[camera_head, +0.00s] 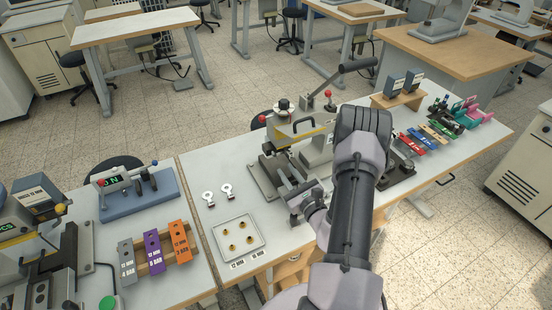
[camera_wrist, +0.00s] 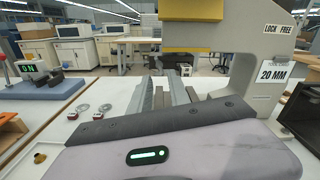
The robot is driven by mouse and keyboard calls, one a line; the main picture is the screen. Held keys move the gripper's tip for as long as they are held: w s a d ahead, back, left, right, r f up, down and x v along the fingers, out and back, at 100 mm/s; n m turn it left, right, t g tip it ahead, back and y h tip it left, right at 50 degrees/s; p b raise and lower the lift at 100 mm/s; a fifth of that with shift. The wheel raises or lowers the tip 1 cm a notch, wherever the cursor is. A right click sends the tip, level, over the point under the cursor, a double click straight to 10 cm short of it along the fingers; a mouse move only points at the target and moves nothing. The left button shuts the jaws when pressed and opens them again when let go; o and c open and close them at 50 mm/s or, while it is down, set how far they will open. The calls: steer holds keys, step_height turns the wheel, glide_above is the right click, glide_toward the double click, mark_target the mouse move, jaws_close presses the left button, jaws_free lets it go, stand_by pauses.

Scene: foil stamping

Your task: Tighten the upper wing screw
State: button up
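The grey foil stamping press (camera_head: 322,152) stands on the table with a yellow band and a black-topped knob. I cannot make out the upper wing screw in either view.
Two ring-ended tags (camera_head: 227,191) and a square tray (camera_head: 238,258) with brass-coloured pieces lie left of the press. A blue stand with an "ON" display (camera_head: 140,195) and coloured blocks (camera_head: 153,252) are farther left. Coloured clamps (camera_head: 430,134) stand on the right. Table between tags and press is clear.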

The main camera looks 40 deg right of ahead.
mark_target(274, 155)
steer(key=x, duration=0.7)
steer(key=shift+w, duration=0.25)
jaws_close()
